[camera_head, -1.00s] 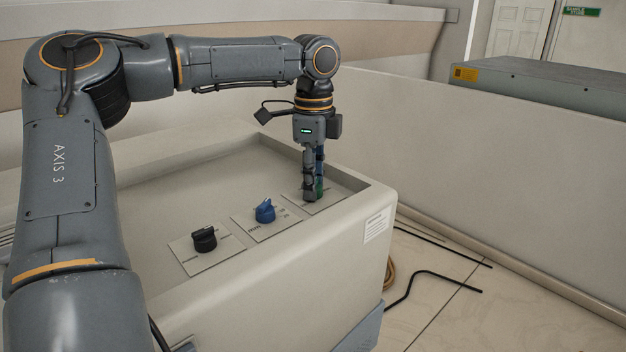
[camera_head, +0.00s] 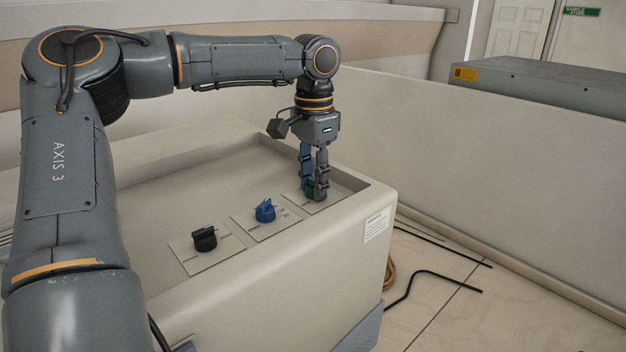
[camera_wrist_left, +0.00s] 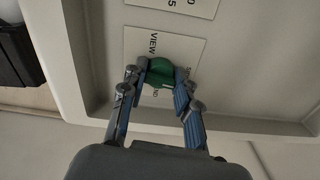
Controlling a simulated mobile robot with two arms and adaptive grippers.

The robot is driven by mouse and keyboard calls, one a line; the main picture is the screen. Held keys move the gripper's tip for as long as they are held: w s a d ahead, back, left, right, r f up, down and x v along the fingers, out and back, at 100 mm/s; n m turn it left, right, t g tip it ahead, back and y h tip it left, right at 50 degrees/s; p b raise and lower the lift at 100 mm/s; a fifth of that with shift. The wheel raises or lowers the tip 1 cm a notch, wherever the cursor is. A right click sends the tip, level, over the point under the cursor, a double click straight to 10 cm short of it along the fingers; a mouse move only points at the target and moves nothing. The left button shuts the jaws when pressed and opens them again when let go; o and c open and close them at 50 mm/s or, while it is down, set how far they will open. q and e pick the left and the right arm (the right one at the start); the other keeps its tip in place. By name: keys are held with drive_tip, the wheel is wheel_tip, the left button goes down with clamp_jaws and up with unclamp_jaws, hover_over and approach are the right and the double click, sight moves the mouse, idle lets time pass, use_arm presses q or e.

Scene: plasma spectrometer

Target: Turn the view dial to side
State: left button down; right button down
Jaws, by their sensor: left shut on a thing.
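The view dial is a green knob on a pale label plate; it shows in the left wrist view (camera_wrist_left: 160,74) between my fingers, and partly in the head view (camera_head: 309,187). The plate (camera_wrist_left: 190,48) reads "VIEW"; its other lettering is partly hidden by the fingers and knob. My left gripper (camera_head: 314,190) points down over the right-hand plate, its fingers shut on the green dial from both sides; it also shows in the left wrist view (camera_wrist_left: 159,80). My right gripper is not in view.
A blue dial (camera_head: 265,210) and a black dial (camera_head: 204,239) stand on their own plates left of the green one. The recessed panel has a raised rim (camera_head: 372,203) close to my gripper's right. Cables (camera_head: 436,274) lie on the floor.

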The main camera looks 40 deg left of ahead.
use_arm(q)
drive_tip(key=shift+r+n, duration=0.15)
drive_tip(key=shift+n, duration=0.55)
drive_tip(key=c, duration=1)
unclamp_jaws()
drive_tip(key=shift+w, duration=0.1)
wheel_tip(320, 180, up, 12)
drive_tip(key=shift+f, duration=0.1)
drive_tip(key=shift+d+f, duration=0.1)
